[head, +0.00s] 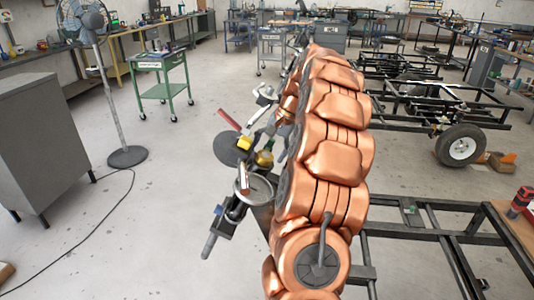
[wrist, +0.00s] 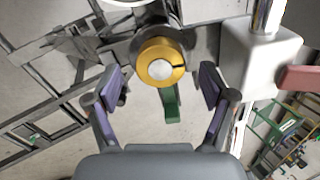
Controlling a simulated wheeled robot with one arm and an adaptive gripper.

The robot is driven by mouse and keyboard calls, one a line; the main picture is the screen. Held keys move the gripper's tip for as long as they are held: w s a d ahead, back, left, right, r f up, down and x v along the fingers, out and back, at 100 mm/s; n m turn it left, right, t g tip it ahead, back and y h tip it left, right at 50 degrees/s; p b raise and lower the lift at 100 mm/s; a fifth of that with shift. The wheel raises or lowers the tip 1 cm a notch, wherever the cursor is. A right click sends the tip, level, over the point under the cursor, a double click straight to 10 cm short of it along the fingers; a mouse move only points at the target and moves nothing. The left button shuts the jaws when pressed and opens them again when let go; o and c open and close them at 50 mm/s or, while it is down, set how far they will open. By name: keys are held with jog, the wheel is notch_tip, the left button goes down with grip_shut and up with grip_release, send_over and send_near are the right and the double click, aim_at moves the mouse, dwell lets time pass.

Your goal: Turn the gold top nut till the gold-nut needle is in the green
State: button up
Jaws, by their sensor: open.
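The gold top nut (wrist: 155,71) shows in the wrist view as a round gold ring with a pale centre and a dark mark on its right side. My gripper (wrist: 162,78) is open, with one purple-padded finger on each side of the nut and visible gaps to it. A green piece (wrist: 171,105) sticks out just below the nut. In the head view, a small gold part (head: 264,158) shows beside my copper arm, among the metal parts of the suspension. My gripper cannot be made out there. I cannot make out a gold-nut needle in either view.
A pale block with a post (wrist: 262,55) and a pinkish-red bar (wrist: 300,78) stand close right of my gripper. A dark round disc (head: 228,149) and a red handle (head: 228,118) lie left of the arm.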

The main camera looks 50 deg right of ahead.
jog(key=v, duration=1)
jog(key=shift+r, duration=0.15)
dwell(0.4)
